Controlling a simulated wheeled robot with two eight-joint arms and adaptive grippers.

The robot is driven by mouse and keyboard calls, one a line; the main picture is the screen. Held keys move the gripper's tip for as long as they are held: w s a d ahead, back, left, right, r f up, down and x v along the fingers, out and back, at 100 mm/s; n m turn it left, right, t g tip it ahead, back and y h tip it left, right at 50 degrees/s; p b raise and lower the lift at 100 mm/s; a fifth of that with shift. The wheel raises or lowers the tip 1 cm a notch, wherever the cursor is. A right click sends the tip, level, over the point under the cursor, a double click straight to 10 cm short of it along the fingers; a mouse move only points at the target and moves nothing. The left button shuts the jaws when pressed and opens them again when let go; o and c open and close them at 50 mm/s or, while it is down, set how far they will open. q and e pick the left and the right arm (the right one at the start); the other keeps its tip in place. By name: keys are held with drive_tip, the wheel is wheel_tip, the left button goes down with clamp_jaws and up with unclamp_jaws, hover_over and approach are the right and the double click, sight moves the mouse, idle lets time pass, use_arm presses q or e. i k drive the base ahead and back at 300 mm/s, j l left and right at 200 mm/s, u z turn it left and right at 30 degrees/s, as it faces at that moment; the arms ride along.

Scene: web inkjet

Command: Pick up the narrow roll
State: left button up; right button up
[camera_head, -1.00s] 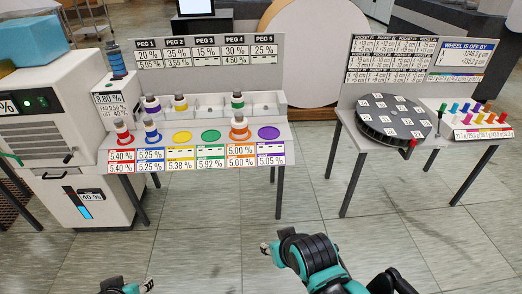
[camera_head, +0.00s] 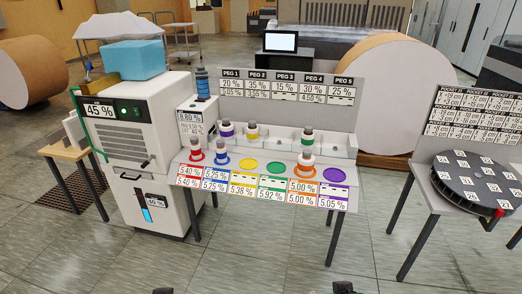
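Two large tan paper rolls show, and I cannot tell for sure which is the narrow one. One roll (camera_head: 30,72) lies on its side at the far left, its round end facing me and its body running back. The other roll (camera_head: 405,90) stands on its rim behind the peg table, partly hidden by the peg board. Only small dark tips of my arms show at the bottom edge, on the left (camera_head: 163,291) and the right (camera_head: 343,287). Both are far from the rolls, and their fingers cannot be made out.
The peg table (camera_head: 325,150) with small bottles and the white machine (camera_head: 130,105) stand between me and the rolls. A table with a round dark wheel (camera_head: 475,180) is at the right. A small wooden table (camera_head: 65,152) stands left of the machine. The front floor is clear.

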sight(226, 128)
drive_tip(key=i+j+z, duration=0.1)
drive_tip(key=i, duration=0.35)
drive_tip(key=i+j, duration=0.1)
drive_tip(key=i, duration=0.3)
drive_tip(key=i+j+z, duration=0.15)
drive_tip(key=i, duration=0.3)
drive_tip(key=i+j+z, duration=0.1)
drive_tip(key=i, duration=0.35)
